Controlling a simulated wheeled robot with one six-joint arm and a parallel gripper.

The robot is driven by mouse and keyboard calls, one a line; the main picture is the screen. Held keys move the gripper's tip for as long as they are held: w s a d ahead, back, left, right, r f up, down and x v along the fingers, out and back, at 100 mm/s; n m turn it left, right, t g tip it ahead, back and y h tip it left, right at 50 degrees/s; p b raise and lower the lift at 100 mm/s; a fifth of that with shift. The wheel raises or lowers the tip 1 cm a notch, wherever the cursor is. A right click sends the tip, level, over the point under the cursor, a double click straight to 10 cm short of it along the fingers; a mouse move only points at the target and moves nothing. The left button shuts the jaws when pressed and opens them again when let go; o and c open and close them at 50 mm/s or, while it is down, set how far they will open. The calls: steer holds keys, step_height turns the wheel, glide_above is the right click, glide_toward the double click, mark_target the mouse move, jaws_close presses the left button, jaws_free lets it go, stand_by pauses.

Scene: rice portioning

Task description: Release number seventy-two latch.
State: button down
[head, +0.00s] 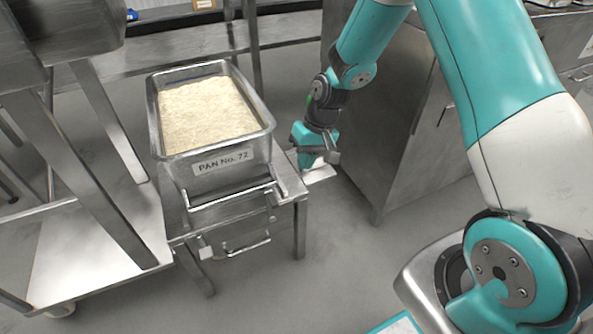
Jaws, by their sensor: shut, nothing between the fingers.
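A steel pan of rice (252,121) stands on a small steel stand (180,225) left of centre in the head view. Its front carries a label reading "PAN No. 72" (222,161). Below the label are a metal bar (230,194) and a lower handle-like loop (246,247) on the stand's front; which part is the latch I cannot tell for sure. My gripper (322,160) hangs just right of the pan, near the stand's right corner. It is shut and empty, and it appears apart from the pan.
A steel cabinet (400,150) stands behind and right of my gripper. Steel frames and a low shelf (85,255) crowd the left side. A rail (190,45) runs behind the pan. Grey floor (335,270) in front of the stand is clear.

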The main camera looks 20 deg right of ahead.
steer(key=a+f+b, duration=0.3)
steer(key=a+f, duration=0.3)
steer(key=f, duration=0.2)
steer(key=shift+a+f, duration=0.2)
steer(key=shift+f, duration=0.2)
steer(key=shift+a, duration=0.1)
